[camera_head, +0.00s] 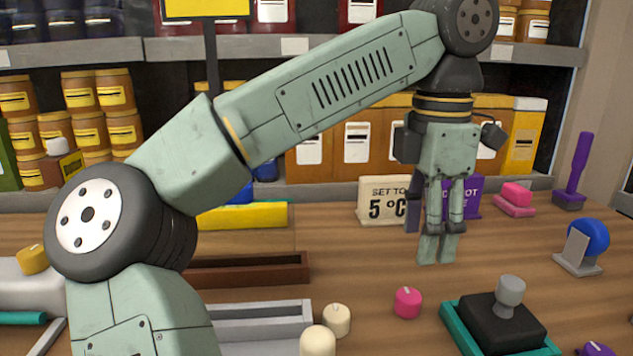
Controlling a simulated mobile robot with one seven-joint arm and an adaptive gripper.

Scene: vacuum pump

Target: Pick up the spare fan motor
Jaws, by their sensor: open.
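My gripper (437,250) points straight down above the wooden table, right of the picture's middle. Its fingers are open and nothing shows between them. No thing in view is marked as the spare fan motor, and I cannot tell for certain which it is. A black block with a grey knob on top (509,300) sits in a teal tray (456,331) at the lower right, below and to the right of my gripper. A pink knob-like piece (407,302) stands on the table below the gripper. My arm hides part of the table's left side.
A "SET TO 5 °C" sign (381,201) and a purple sign (473,197) stand behind my gripper. A blue ball on a grey stand (588,240) and pink blocks (515,198) are to the right. Cream cylinders (337,319) stand front centre. Shelves of jars line the back.

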